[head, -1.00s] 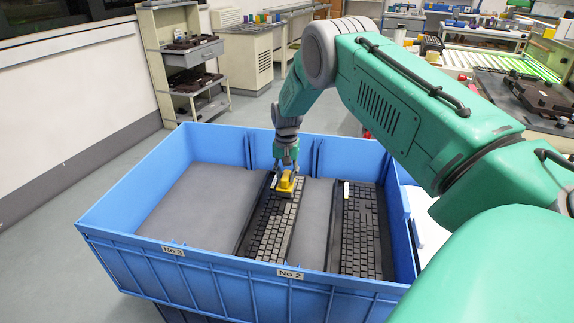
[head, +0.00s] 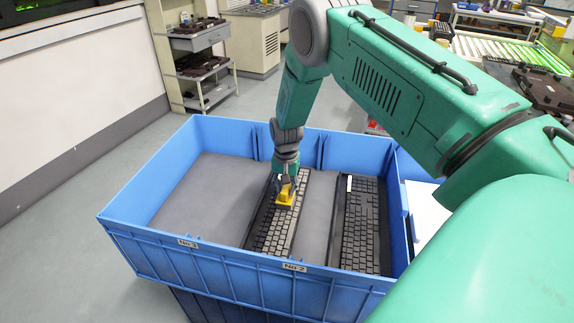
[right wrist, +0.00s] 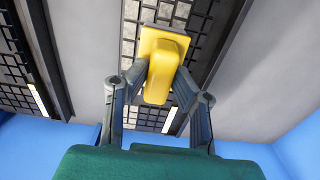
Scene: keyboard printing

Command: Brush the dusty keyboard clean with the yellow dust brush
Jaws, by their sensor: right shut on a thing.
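Two dark keyboards lie in a blue bin. The left keyboard (head: 270,232) has greyish, dusty-looking keys, and the right keyboard (head: 361,225) looks darker. My right gripper (head: 285,186) is shut on the yellow dust brush (head: 285,197), over the far half of the left keyboard. In the right wrist view, the fingers (right wrist: 160,92) close on both sides of the yellow brush (right wrist: 163,65), with the pale-keyed keyboard (right wrist: 201,32) behind it. The brush hides its own bristles, so I cannot tell whether they touch the keys. My left gripper is not in view.
The blue bin's walls (head: 200,259) rise around the keyboards, with labels on the front rim. Grey bare floor of the bin (head: 205,200) is clear at the left. A shelf rack (head: 200,60) stands behind at the left.

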